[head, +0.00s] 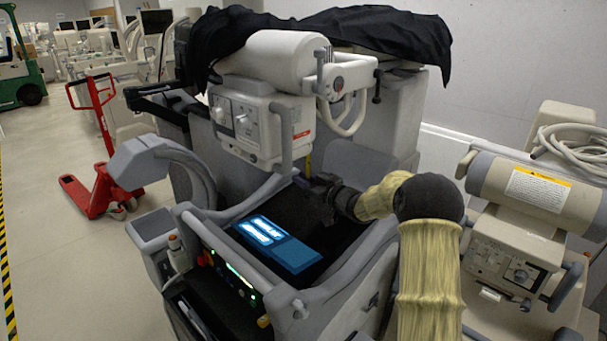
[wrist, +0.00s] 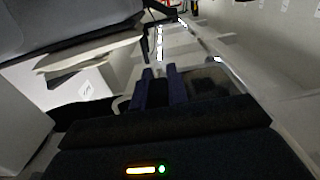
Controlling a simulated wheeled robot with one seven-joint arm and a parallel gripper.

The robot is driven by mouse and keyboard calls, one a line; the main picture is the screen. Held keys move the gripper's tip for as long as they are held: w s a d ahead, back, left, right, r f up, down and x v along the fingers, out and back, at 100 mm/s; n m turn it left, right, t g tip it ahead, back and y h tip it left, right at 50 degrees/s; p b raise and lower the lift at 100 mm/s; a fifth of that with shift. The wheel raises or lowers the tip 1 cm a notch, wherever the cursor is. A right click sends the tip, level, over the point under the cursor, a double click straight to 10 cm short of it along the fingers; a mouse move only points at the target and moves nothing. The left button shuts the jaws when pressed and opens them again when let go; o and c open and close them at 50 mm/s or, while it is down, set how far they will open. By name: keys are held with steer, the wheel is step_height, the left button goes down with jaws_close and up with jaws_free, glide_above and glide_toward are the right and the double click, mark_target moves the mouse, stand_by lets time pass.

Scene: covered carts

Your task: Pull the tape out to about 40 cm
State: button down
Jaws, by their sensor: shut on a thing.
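The tape (head: 309,163) shows in the head view as a thin yellow strip hanging below the grey-white box with knobs (head: 250,125). Its lower end meets my gripper (head: 312,184), which is shut on it. My gripper is dark and sits just below the box, above the dark top of the cart. The tape's end is hidden at the fingers. In the wrist view, the two dark blue fingers of my gripper (wrist: 163,88) stand close together. I cannot make out the tape there.
The cart's top holds a lit blue screen (head: 275,243), with a grey handle rail (head: 345,275) around it. A black cover (head: 320,32) lies over the machine. Another beige machine (head: 520,205) stands close on the right. A red pallet truck (head: 100,185) stands on open floor at left.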

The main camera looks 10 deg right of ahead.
step_height(320, 180, down, 8)
steer(key=b, duration=0.3)
steer(key=shift+f+b, duration=0.25)
steer(key=shift+b, duration=0.15)
steer(key=c, duration=1.4)
jaws_free()
steer(key=shift+o, duration=0.2)
steer(key=shift+r, duration=0.1)
steer(key=shift+d, duration=0.1)
steer(key=b+v, duration=0.2)
steer(key=v, duration=1.5)
steer(key=shift+s, duration=0.15)
